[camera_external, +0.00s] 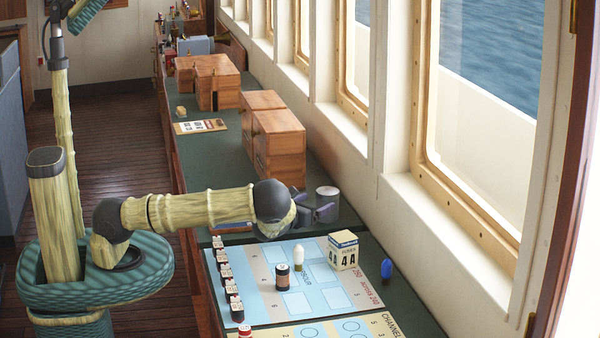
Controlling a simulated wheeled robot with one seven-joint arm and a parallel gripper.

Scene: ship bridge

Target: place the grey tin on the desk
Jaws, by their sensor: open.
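The grey tin (328,193) is a short cylinder with a pale top. It stands upright on the dark green desk top (372,255), near the window wall and behind the light blue board. My gripper (322,211) is at the tin's near left side with its purple-grey fingers apart. The fingers overlap the lower part of the tin in the picture. I cannot tell whether they touch it or stand around it.
On the blue board (335,296) stand a black-and-copper cylinder (282,278), a white bulb (298,257) and a 4A box (343,250). A blue bulb (386,269) is to the right. Wooden cabinets (279,143) stand behind.

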